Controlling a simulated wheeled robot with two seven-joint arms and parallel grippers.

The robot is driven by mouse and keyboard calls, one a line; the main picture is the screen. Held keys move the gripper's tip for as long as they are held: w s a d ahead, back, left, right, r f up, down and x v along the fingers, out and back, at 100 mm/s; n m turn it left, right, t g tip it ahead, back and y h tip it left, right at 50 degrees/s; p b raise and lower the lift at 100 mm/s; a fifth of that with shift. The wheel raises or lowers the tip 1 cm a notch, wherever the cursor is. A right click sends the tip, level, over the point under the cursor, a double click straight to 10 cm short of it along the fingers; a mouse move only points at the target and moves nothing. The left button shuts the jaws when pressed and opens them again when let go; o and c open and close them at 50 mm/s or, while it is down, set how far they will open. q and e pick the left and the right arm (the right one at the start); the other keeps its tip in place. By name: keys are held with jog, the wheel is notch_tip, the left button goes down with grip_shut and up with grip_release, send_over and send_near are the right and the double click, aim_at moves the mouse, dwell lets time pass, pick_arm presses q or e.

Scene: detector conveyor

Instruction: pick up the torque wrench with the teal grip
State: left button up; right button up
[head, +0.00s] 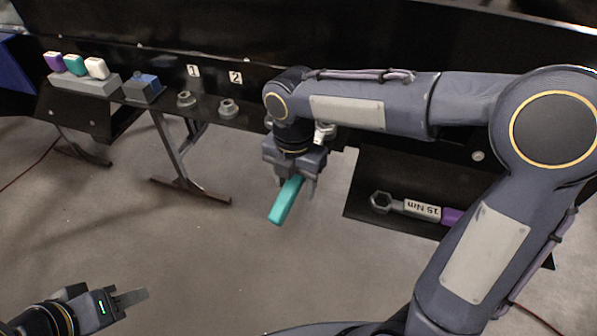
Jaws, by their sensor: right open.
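The teal grip (285,202) of a torque wrench shows below my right gripper, slanting down to the left over the grey floor. The rest of that wrench is hidden behind my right gripper and wrist. My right gripper (297,186) points down with its fingers open, and the upper end of the teal grip appears between them. I cannot tell whether the fingers touch it. My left gripper (132,298) is at the bottom left, far from the wrench; its fingers are seen nearly edge-on.
Another wrench, labelled 15 Nm (422,209), with a purple grip lies on a black surface (375,170) at right, partly behind my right arm. Purple, teal and white blocks (75,65) stand at the back left.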

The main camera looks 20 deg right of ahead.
jog(key=shift+f, duration=0.5)
jog(key=shift+c, duration=0.2)
grip_shut()
jog(key=shift+r, duration=0.1)
